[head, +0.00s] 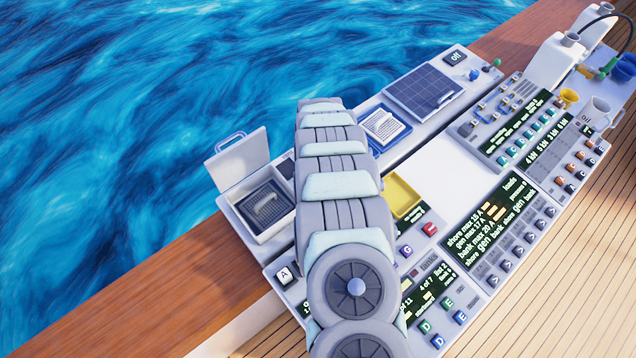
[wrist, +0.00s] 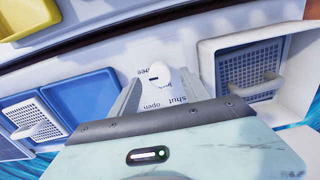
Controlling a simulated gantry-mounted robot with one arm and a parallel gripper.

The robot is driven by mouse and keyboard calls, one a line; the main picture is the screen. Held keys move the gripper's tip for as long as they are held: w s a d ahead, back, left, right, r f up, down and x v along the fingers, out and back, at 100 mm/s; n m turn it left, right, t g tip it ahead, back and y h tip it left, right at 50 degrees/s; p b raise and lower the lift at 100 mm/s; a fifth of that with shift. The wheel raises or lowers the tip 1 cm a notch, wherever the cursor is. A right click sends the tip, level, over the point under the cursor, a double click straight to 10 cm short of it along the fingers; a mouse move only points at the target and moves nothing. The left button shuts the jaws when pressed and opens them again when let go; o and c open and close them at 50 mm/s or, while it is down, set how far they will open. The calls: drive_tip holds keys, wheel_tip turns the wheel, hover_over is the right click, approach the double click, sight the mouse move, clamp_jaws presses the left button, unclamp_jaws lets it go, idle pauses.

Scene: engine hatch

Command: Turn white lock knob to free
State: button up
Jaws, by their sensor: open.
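In the wrist view, a white rounded piece (wrist: 155,72) with a short dark mark, which looks like the white lock knob, shows ahead of my gripper. Dark lettering lies around it; "shut" and "open" can be read, and a partly hidden word ends in "ee". My gripper (wrist: 160,76) is open, with one grey finger on either side of the knob. I cannot tell whether the fingers touch it. In the head view my arm covers the gripper and the knob.
In the wrist view, a blue tray (wrist: 82,95) and a white grille (wrist: 32,118) lie left, a yellow tray (wrist: 25,18) upper left, and a grey mesh bin (wrist: 245,65) with a handle right. In the head view, an upright white lid (head: 238,160) stands left of my arm.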

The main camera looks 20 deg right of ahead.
wheel_tip(320, 180, up, 8)
drive_tip(key=b, duration=0.1)
idle(0.4)
idle(0.4)
